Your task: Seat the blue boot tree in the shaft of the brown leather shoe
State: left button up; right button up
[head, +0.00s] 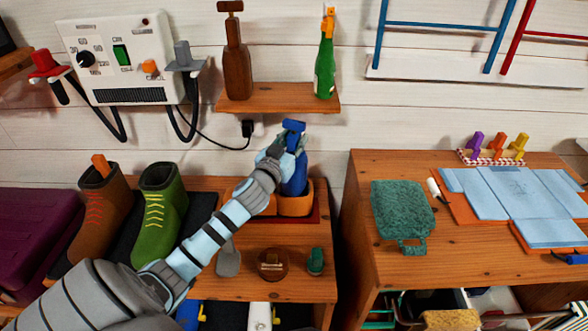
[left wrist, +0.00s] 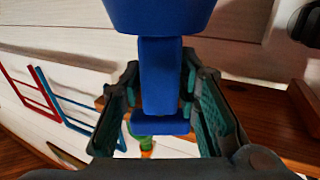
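The blue boot tree (head: 293,178) stands upright at the orange-brown holder (head: 297,207) on the cabinet top. I cannot tell whether its lower end is in the holder. My left gripper (head: 280,148) is at its narrow neck, below the blue handle. In the left wrist view, the fingers of my left gripper (left wrist: 162,95) lie close along both sides of the blue stem (left wrist: 160,75) and look closed on it. The brown leather shoe (head: 100,215) stands at the left, with orange laces. An orange piece (head: 100,164) shows at its shaft opening. My right gripper is out of view.
A green shoe (head: 158,215) stands right beside the brown one. A grey spatula-like tool (head: 228,260), a round wooden piece (head: 273,265) and a small green item (head: 315,262) lie in front.

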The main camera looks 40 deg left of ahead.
pick_arm(q)
grip_shut()
